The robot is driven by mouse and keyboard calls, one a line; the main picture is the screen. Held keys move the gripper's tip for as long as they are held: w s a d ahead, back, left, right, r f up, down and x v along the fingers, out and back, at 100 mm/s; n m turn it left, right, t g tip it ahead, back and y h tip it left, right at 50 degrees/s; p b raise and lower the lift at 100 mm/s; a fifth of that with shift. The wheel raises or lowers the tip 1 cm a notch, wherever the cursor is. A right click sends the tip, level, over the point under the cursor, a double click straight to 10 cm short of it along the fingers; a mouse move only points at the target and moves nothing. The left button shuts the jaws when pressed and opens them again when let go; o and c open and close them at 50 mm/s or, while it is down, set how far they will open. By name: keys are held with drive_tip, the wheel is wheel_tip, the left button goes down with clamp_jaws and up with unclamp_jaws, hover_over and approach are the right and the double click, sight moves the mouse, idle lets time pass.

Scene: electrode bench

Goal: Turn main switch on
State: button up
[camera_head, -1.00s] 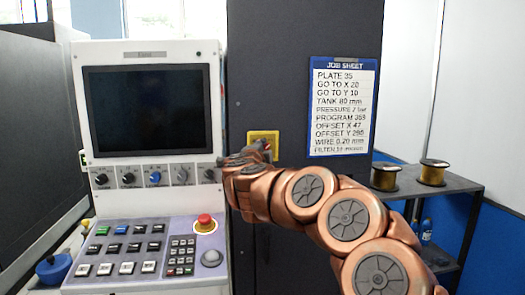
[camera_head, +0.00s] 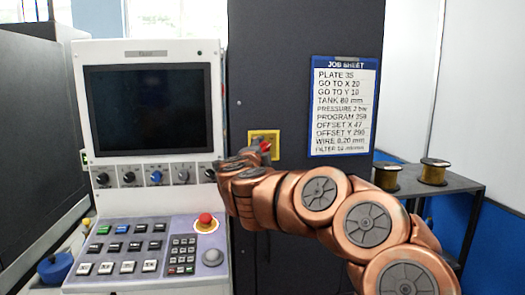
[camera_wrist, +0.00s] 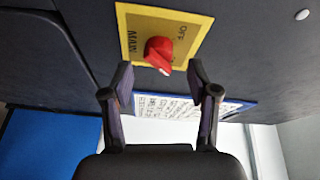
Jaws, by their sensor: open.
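The main switch is a red rotary knob (camera_wrist: 158,54) on a yellow plate (camera_wrist: 190,22) marked MAIN and OFF, on the dark cabinet front. In the wrist view the knob stands just beyond my open fingertips (camera_wrist: 166,78), roughly between them, and I see no contact. In the head view the yellow plate (camera_head: 275,137) shows behind the end of my copper arm. My gripper (camera_head: 260,146) is partly hidden there, with a bit of red showing beside it. The knob's exact setting is hard to tell.
A control console with a dark screen (camera_head: 147,109), knobs, keys and a red mushroom button (camera_head: 205,220) stands left of my arm. A job sheet (camera_head: 343,108) hangs right of the switch. A side shelf (camera_head: 453,182) carries wire spools (camera_head: 433,172).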

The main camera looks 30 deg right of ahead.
drive_tip(key=v, duration=0.8)
drive_tip(key=shift+s+a, duration=0.25)
drive_tip(key=shift+a, duration=0.05)
